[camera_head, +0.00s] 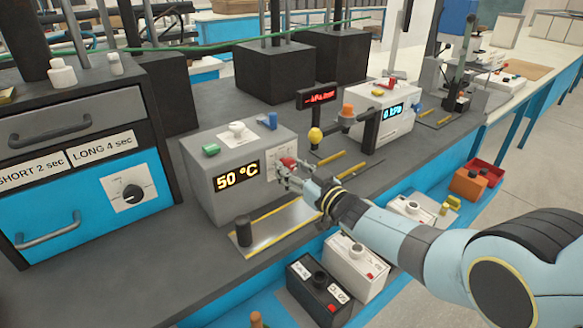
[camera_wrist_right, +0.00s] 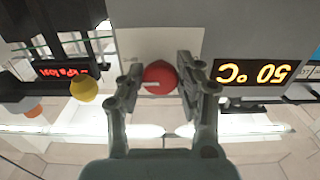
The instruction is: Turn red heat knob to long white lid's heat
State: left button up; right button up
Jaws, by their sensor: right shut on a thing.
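The red heat knob (camera_head: 288,162) sits on the front panel of a grey heater box (camera_head: 205,180), beside its display (camera_head: 237,176), which reads 50 °C. My right gripper (camera_head: 285,171) is shut on the knob. In the right wrist view the round red knob (camera_wrist_right: 158,77) lies between the two fingers of my right gripper (camera_wrist_right: 160,88), with a short pale mark on its face. The display (camera_wrist_right: 253,73) shows upside down there. Which thing is the long white lid, and what heat it calls for, I cannot tell. My left gripper is not in view.
A cabinet at the left has labels SHORT 2 sec (camera_head: 33,171) and LONG 4 sec (camera_head: 103,147) and a black dial (camera_head: 132,194). A black box (camera_head: 315,291) and a white box (camera_head: 355,268) stand low in front. A yellow ball (camera_head: 315,136) is near my gripper.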

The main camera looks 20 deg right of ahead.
jog(key=shift+s+f+m, duration=0.1)
jog(key=shift+f+m, duration=0.05)
jog(key=shift+m, duration=0.15)
jog(key=o, duration=1.1)
jog(key=shift+o, duration=0.2)
jog(key=v, duration=1.2)
